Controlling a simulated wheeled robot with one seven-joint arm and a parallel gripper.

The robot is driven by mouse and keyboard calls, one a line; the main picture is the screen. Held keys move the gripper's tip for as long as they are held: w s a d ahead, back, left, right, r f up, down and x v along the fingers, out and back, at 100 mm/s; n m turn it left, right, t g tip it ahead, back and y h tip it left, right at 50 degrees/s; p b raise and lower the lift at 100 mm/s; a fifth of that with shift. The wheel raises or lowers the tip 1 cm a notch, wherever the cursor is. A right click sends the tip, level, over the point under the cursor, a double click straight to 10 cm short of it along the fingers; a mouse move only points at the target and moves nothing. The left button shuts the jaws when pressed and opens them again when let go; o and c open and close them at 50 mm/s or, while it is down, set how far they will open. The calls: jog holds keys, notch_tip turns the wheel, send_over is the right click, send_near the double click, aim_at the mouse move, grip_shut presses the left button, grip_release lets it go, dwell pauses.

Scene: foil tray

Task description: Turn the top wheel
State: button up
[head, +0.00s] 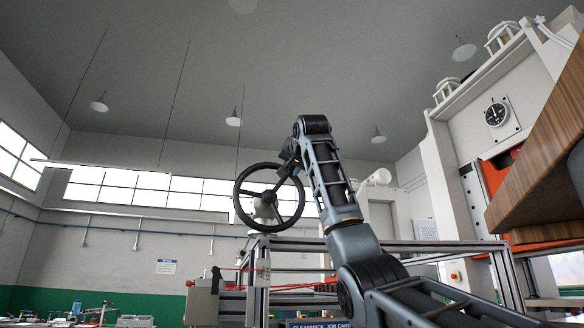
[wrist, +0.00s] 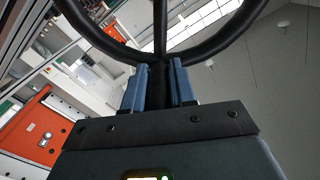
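The top wheel is a black handwheel (head: 236,195) with a round rim and spokes, standing at centre-left in the head view. Its rim and a spoke also fill the top of the wrist view (wrist: 161,25). My gripper (head: 289,160) is at the wheel's upper right rim. In the wrist view, its two blue fingers (wrist: 159,66) are apart, with their tips at the place where a spoke meets the rim. Dark material fills the space between the fingers. I cannot tell whether they press on the wheel. My arm hides part of the scene right of the wheel.
A grey metal frame (head: 300,243) stands below and behind the wheel. A white machine with a round gauge (head: 496,114) and a brown wooden block (head: 535,150) are at the right. An orange panel (wrist: 40,130) shows at left in the wrist view. The space left of the wheel looks clear.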

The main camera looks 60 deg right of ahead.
grip_shut()
dwell(0.3)
